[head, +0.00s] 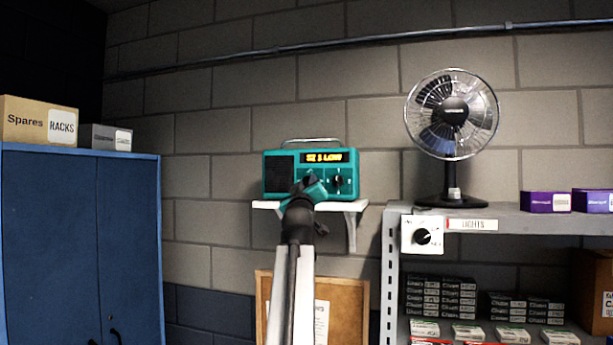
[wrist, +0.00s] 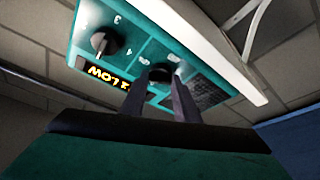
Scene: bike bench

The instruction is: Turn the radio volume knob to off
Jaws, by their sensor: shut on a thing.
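The teal radio (head: 282,160) stands on a small white wall shelf (head: 352,207) in the head view. Its display (head: 324,156) is lit in yellow and ends in "LOW". My gripper (head: 309,186) reaches up to its front and hides part of it. In the wrist view the radio (wrist: 88,18) is tilted, and my gripper (wrist: 158,77) has its fingertips closed on either side of a dark knob (wrist: 159,74) near the speaker grille. A second dark knob (wrist: 103,43) with a pale pointer is free. The gripped knob's pointer and label are not readable.
A fan (head: 454,112) and a white dial panel (head: 410,235) with a "LIGHTS" label are on the grey shelving (head: 515,222) to the right. A blue cabinet (head: 60,240) stands left. A corkboard (head: 350,290) is below the radio.

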